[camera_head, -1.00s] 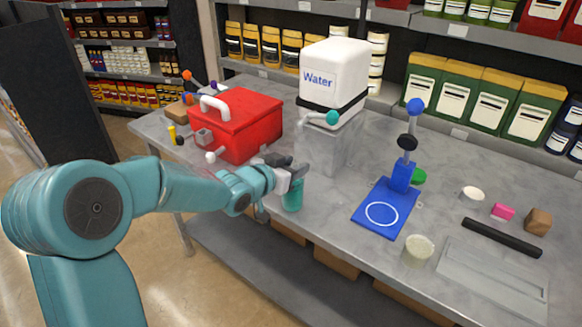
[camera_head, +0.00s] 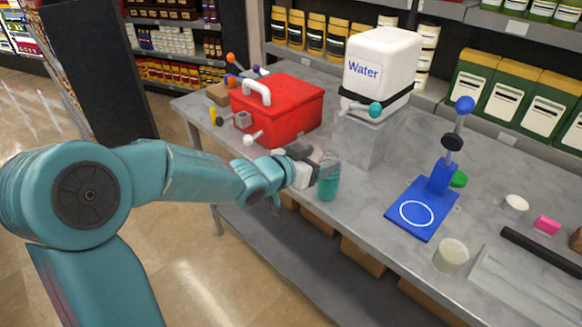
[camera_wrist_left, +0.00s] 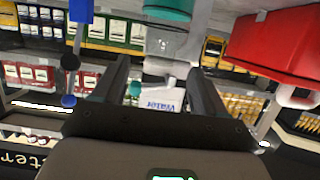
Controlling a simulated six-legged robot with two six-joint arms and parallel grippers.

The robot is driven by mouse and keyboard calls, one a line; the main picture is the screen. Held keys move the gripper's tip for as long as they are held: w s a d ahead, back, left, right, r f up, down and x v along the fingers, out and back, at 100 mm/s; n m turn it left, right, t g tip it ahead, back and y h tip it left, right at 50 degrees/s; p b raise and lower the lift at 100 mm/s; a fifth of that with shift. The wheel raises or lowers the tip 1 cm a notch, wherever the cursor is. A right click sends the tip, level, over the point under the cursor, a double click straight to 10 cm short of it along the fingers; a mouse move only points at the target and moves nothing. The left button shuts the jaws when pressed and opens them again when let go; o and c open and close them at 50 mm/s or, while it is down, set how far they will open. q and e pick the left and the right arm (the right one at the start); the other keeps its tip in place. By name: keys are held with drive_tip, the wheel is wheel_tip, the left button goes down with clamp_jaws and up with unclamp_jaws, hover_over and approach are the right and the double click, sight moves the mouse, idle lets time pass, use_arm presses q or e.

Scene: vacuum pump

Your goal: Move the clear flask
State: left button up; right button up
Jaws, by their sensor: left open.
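The clear flask (camera_head: 328,184) stands upright near the table's front edge, its lower part teal and its upper part see-through. In the left wrist view, which is upside down, the flask (camera_wrist_left: 170,42) shows at the top, its clear part in line with the gap between the fingers. My left gripper (camera_head: 316,171) is open at the flask's left side, at the height of its upper part. In the wrist view its dark fingers (camera_wrist_left: 158,68) are apart; I cannot tell whether they touch the flask. My right gripper is not in view.
A red box (camera_head: 290,112) with a white handle stands behind my gripper. A white water tank (camera_head: 384,62) sits on a grey block (camera_head: 365,140) behind the flask. A blue stand (camera_head: 420,212), a pale cup (camera_head: 451,256) and a black bar lie to the right.

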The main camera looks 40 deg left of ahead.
use_arm(q)
drive_tip(key=d+p+v, duration=0.1)
drive_tip(key=v, duration=0.9)
drive_tip(key=shift+s+a+r+p, duration=0.15)
drive_tip(key=shift+s+a+p, duration=0.25)
drive_tip(key=shift+s+a, duration=0.1)
drive_tip(key=w+d+f+n+g+h, duration=0.1)
drive_tip(key=d+f+g+h, duration=0.15)
drive_tip(key=d+f, duration=0.7)
drive_tip(key=d+f+g+h, duration=0.2)
drive_tip(key=d+f+g, duration=0.3)
drive_tip(key=f, duration=0.8)
drive_tip(key=s+d+f+n+g+y, duration=0.1)
drive_tip(key=s+d+f+g, duration=0.2)
drive_tip(key=s+f, duration=0.4)
drive_tip(key=s+d+f+n+g, duration=0.1)
drive_tip(key=s+d+f+g, duration=0.2)
drive_tip(key=s+f, duration=0.5)
wheel_tip(320, 180, down, 2)
drive_tip(key=shift+s+d+f+g+y, duration=0.1)
drive_tip(key=shift+s+d+g+y, duration=0.25)
drive_tip(key=shift+d, duration=0.5)
